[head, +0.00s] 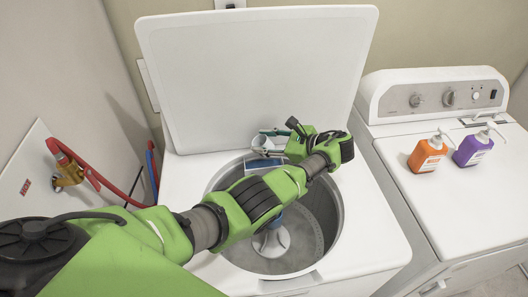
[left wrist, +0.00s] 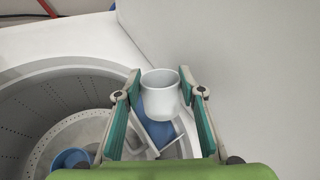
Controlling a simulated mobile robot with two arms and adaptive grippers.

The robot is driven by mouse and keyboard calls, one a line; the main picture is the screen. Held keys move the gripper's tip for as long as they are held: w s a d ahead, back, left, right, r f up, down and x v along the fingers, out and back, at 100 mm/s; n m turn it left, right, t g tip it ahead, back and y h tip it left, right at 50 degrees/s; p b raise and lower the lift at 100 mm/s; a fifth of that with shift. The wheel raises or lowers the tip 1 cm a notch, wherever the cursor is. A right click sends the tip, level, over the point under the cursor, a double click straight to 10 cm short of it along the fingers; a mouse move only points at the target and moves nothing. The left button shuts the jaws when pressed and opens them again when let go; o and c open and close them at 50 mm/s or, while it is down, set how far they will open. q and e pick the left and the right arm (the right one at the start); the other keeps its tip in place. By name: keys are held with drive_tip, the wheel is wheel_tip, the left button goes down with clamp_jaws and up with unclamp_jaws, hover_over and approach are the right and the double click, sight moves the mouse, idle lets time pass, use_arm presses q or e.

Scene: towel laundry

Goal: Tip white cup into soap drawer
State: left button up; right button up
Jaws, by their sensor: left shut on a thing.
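My left gripper (head: 272,144) reaches over the open washer to the back rim of its tub. Its teal fingers are shut on the white cup (head: 260,143), which also shows between the fingertips in the left wrist view (left wrist: 160,98). The cup's open mouth is visible there; its contents and exact tilt are not clear. The soap drawer (head: 262,166), with a blue inside, sits at the tub's back edge, just below the cup in the picture. In the left wrist view the drawer (left wrist: 158,132) is partly hidden behind the cup. My right gripper is not in view.
The washer's white lid (head: 255,70) stands open behind the gripper. The tub (head: 325,215) is open below my arm. An orange bottle (head: 427,155) and a purple bottle (head: 473,150) stand on the right-hand machine. Red hoses (head: 100,182) run at the left wall.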

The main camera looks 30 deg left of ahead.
use_arm(q)
drive_tip(key=m+y+b, duration=0.1)
drive_tip(key=y+b, duration=0.1)
drive_tip(key=b, duration=0.1)
drive_tip(key=m+g+y+b, duration=0.1)
drive_tip(key=b, duration=0.3)
drive_tip(key=shift+r+y, duration=0.35)
drive_tip(key=shift+y, duration=0.05)
drive_tip(key=shift+r+m+b, duration=0.1)
drive_tip(key=shift+m+b, duration=0.2)
drive_tip(key=shift+b, duration=0.25)
drive_tip(key=shift+r+y, duration=0.25)
drive_tip(key=shift+y, duration=0.15)
drive_tip(key=shift+r, duration=0.15)
